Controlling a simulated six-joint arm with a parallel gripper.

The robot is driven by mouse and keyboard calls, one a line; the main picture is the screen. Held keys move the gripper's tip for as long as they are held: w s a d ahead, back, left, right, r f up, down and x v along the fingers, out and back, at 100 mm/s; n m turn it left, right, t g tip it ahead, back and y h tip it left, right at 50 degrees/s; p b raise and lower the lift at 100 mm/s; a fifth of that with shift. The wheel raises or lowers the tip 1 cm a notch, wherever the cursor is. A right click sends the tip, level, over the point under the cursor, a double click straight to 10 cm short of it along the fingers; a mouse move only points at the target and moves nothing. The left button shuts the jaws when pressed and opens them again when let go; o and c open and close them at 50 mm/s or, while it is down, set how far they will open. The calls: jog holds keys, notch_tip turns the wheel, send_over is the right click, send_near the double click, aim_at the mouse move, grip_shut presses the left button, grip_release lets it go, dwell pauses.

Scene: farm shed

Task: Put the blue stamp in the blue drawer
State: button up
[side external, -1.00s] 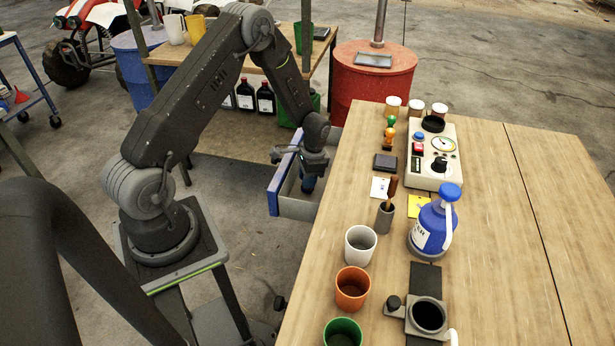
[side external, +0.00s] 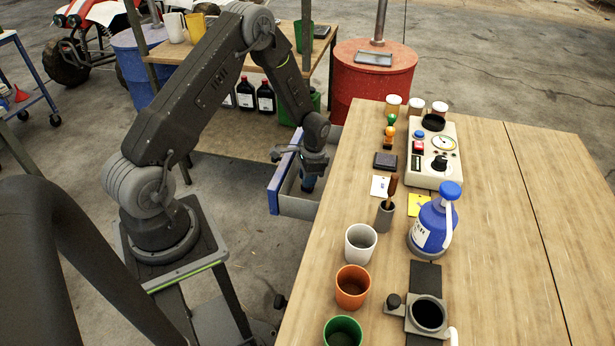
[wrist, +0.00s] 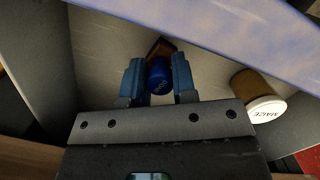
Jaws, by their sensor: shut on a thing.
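The blue drawer (side external: 273,195) is pulled out from the left side of the workbench. Its blue front also crosses the top of the wrist view (wrist: 225,35). My gripper (side external: 309,176) is pointing down inside the open drawer. In the wrist view its two blue fingers (wrist: 157,82) are shut on the blue stamp (wrist: 158,72), one on each side of its rounded blue top. A brown part shows just beyond that top. The pale drawer interior surrounds the stamp; whether the stamp touches the drawer floor is unclear. In the side view the stamp is mostly hidden by my gripper.
A jar with a white lid marked MAIZE (wrist: 265,108) appears to stand inside the drawer, right of the stamp. The workbench (side external: 480,250) holds other stamps (side external: 389,132), a dark pad (side external: 386,161), cups (side external: 360,243) and a blue bottle (side external: 433,225). A red barrel (side external: 372,85) stands behind.

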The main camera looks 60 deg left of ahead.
jog(key=shift+f, duration=0.15)
dwell(0.6)
jog(key=o, duration=1.4)
jog(key=shift+r, duration=4)
